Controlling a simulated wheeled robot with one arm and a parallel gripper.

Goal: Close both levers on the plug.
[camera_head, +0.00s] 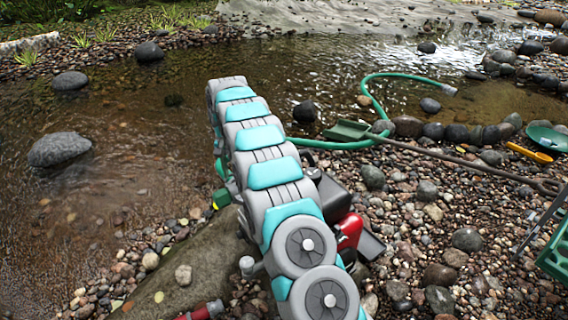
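My arm reaches from the bottom centre up toward the creek and covers the middle of the picture. Its far end bends down out of sight, and I cannot make out my gripper's fingers. I cannot clearly identify the plug or its two levers. A black and red machine (350,232), perhaps a pump, stands partly hidden behind my arm on its right. A small green and yellow part (221,199) shows just left of my arm. A grey knob-like part (247,266) shows lower down, and a red fitting (203,311) is cut off by the bottom edge.
A green hose (376,100) runs from behind my arm into the creek (130,120). A long-handled shovel (345,130) lies across the gravel. A green pan (546,138) and yellow trowel (528,152) lie at right, above a green crate (556,250). A flat rock (195,262) lies at lower left.

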